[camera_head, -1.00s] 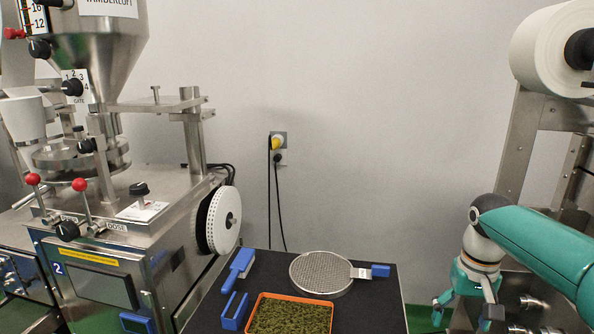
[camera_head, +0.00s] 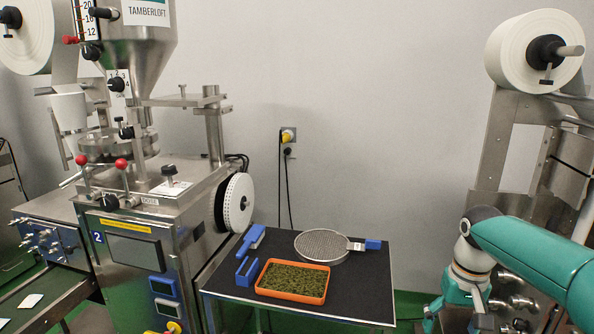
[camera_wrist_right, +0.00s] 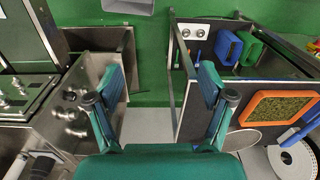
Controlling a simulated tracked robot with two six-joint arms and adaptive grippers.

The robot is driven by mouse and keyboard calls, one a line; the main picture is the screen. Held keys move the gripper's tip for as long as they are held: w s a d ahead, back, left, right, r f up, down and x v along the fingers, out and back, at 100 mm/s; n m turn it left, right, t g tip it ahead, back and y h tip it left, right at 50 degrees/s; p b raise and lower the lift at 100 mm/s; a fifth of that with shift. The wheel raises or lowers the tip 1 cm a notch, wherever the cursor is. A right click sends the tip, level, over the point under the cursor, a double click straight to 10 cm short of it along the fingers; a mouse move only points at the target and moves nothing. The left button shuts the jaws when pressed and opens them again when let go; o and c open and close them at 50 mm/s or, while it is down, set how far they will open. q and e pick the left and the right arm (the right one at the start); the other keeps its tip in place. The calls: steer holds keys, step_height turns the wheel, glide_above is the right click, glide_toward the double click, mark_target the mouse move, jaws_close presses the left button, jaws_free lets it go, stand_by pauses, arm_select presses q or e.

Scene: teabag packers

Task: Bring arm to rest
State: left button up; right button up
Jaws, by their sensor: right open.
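My right arm comes in from the right in the head view, its teal link sloping down to the wrist. The right gripper (camera_head: 456,318) points down at the lower edge, to the right of the black-topped table (camera_head: 350,290), and its tips are cut off there. In the right wrist view the gripper (camera_wrist_right: 160,82) has its two teal fingers wide apart. Nothing is between them but green floor and a grey strip below. My left gripper is in neither view now.
On the table are an orange tray (camera_head: 262,289) of green leaf, a round sieve (camera_head: 322,245) and blue-handled tools. A steel packing machine (camera_head: 130,225) stands left. Another steel machine with a white roll (camera_head: 515,60) stands right, close to my right arm. Green floor (camera_wrist_right: 155,60) lies below the gripper.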

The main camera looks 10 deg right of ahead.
steer(key=a+f+n+y, duration=0.1)
steer(key=a+f+y, duration=0.1)
steer(key=a+f, duration=0.9)
steer(key=a+f+n+y, duration=0.1)
steer(key=a+f, duration=0.5)
steer(key=f, duration=0.9)
steer(key=s+a+f, duration=0.5)
steer(key=s, duration=0.2)
steer(key=s+a+f, duration=0.5)
steer(key=s, duration=0.3)
steer(key=shift+s+y+p, duration=0.25)
steer(key=shift+y+p, duration=0.1)
steer(key=shift+y, duration=0.05)
